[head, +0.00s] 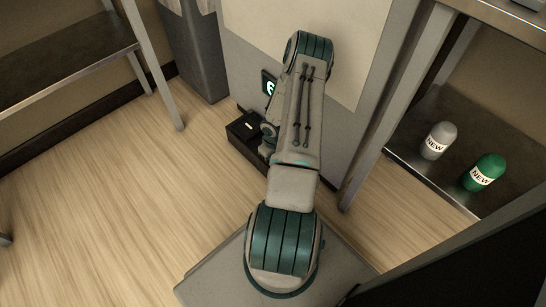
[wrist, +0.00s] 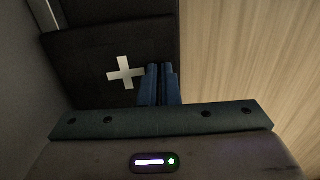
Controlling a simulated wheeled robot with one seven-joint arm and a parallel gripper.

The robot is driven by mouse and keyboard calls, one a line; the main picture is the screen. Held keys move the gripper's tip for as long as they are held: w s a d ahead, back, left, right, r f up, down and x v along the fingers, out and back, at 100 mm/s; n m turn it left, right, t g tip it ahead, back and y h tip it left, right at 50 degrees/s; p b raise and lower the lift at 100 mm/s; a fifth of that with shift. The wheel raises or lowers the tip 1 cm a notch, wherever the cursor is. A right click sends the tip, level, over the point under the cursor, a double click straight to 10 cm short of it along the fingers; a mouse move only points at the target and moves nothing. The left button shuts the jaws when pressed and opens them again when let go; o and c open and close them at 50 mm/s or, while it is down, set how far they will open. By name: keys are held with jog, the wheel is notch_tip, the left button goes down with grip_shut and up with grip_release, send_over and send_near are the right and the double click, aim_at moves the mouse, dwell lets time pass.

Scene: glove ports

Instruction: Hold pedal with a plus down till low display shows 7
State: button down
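The pedal with a white plus (wrist: 125,72) is a dark plate in the wrist view. My gripper (wrist: 162,72) is shut and empty, its two blue fingers side by side over the right part of this pedal, right of the plus. I cannot tell whether the fingertips press on it. In the head view my arm hides the gripper and the plus. The low display (head: 268,86) is a small dark panel near the floor, partly covered by my arm; its digit looks like a 6.
A dark pedal box (head: 243,128) with a short white mark shows left of my arm. A grey bin (head: 195,50) stands behind it. A grey capsule (head: 438,140) and a green capsule (head: 484,172), both labelled NEW, sit on the right shelf. The floor (head: 110,190) at left is clear.

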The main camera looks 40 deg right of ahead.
jog(key=shift+a+f, duration=0.3)
notch_tip(320, 180, up, 14)
jog(key=a+p, duration=0.1)
jog(key=p, duration=0.6)
jog(key=shift+a+r, duration=0.25)
jog(key=w+a+r+h+p, duration=0.1)
jog(key=a+r+p, duration=0.3)
jog(key=r, duration=0.9)
jog(key=w+a+r+h+p, duration=0.15)
jog(key=r+p, duration=0.45)
jog(key=r, duration=0.8)
jog(key=w+a+r+p, duration=0.1)
jog(key=a+r+p, duration=0.3)
jog(key=r, duration=0.9)
jog(key=s+a+r+t+p, duration=0.1)
jog(key=s+a+r+p, duration=0.4)
jog(key=r, duration=0.5)
jog(key=s+a+r+t+y+p, duration=0.1)
jog(key=s+a+r+p, duration=0.3)
jog(key=a+r, duration=0.3)
jog(key=s+a+r+y+p, duration=0.1)
jog(key=s+a+r+p, duration=0.4)
jog(key=r, duration=0.9)
jog(key=shift+s+a+r+t+p, duration=0.3)
jog(key=shift+a+t+p, duration=0.15)
jog(key=shift+p, duration=0.35)
jog(key=shift+y, duration=0.25)
